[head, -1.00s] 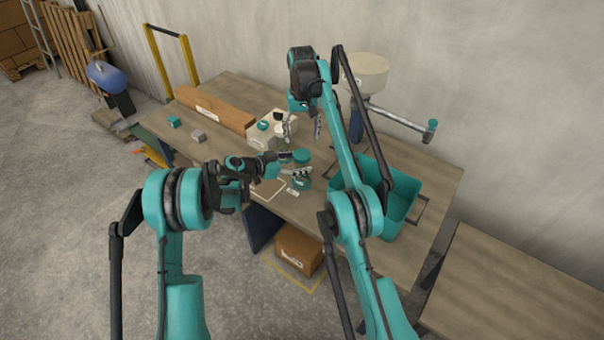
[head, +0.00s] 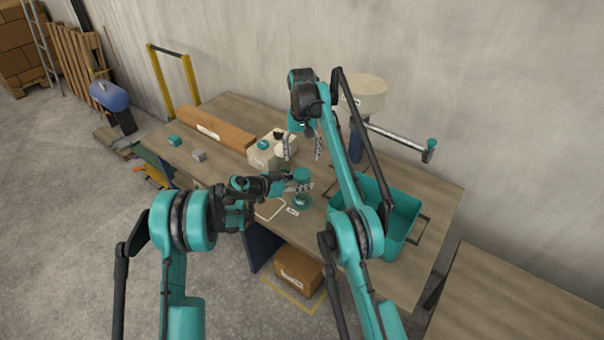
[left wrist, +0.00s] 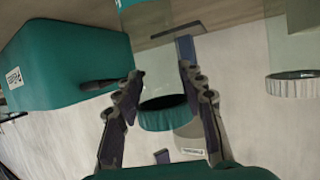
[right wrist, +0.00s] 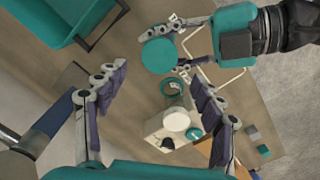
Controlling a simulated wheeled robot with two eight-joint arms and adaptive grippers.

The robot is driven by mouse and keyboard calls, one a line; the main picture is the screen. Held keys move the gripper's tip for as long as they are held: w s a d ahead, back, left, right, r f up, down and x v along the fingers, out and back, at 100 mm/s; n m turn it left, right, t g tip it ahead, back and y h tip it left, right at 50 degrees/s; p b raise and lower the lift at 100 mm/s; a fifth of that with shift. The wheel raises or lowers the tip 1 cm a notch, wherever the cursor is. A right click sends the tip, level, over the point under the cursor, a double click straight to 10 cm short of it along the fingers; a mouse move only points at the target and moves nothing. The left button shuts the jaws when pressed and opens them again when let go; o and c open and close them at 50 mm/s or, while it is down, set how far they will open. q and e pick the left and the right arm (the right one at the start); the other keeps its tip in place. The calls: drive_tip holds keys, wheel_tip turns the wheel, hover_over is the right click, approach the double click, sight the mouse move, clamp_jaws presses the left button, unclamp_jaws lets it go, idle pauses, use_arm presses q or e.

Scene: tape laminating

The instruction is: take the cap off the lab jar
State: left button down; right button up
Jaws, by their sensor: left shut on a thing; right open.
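The lab jar is a clear glass cylinder with a teal cap (head: 302,174). It stands upright near the table's front edge. My left gripper (head: 300,187) is shut on the glass body below the cap. In the left wrist view the cap (left wrist: 163,114) lies between the two fingers. In the right wrist view the cap (right wrist: 158,56) is seen from above as a teal disc. My right gripper (head: 303,150) is open and empty, above the table behind the jar and apart from the cap. Whether the jar's base touches the table is hard to tell.
A second glass jar with a pale cap (left wrist: 293,88) stands beside a beige box (head: 262,157). A teal bin (head: 400,212) is at the right and a long brown carton (head: 215,128) at the back left. Small teal (head: 174,141) and grey (head: 199,155) blocks lie left.

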sight(302, 173)
drive_tip(key=m, duration=1.2)
drive_tip(key=shift+f, duration=4)
drive_tip(key=c, duration=1.2)
drive_tip(key=shift+n, duration=1.6)
